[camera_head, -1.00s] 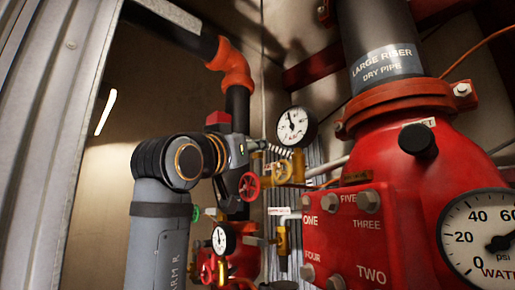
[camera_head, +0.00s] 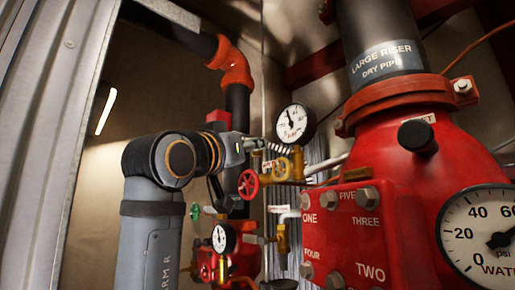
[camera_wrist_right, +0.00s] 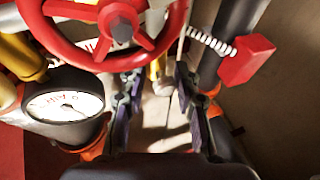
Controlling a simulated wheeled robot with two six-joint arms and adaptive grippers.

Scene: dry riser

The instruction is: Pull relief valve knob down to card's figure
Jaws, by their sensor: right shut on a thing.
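My right gripper (camera_wrist_right: 157,76) has its two fingers on either side of a brass-yellow part (camera_wrist_right: 156,68) that I take for the relief valve knob. It is shut on that part, partly hidden under a red handwheel (camera_wrist_right: 105,28). In the head view my right gripper (camera_head: 243,157) is beside the brass valve body (camera_head: 283,168), and the grip is hidden. A white dial gauge (camera_head: 294,124) stands just above; its needle points up-left, with figures too small to read. I cannot make out the card. My left gripper is out of view.
A red handwheel (camera_head: 248,183) sits close below my gripper. A lower gauge (camera_head: 223,238) and other valves are beneath. The red riser body (camera_head: 455,165) and large water gauge (camera_head: 485,237) fill the right. A red block (camera_wrist_right: 248,60) with a spring is near the right finger.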

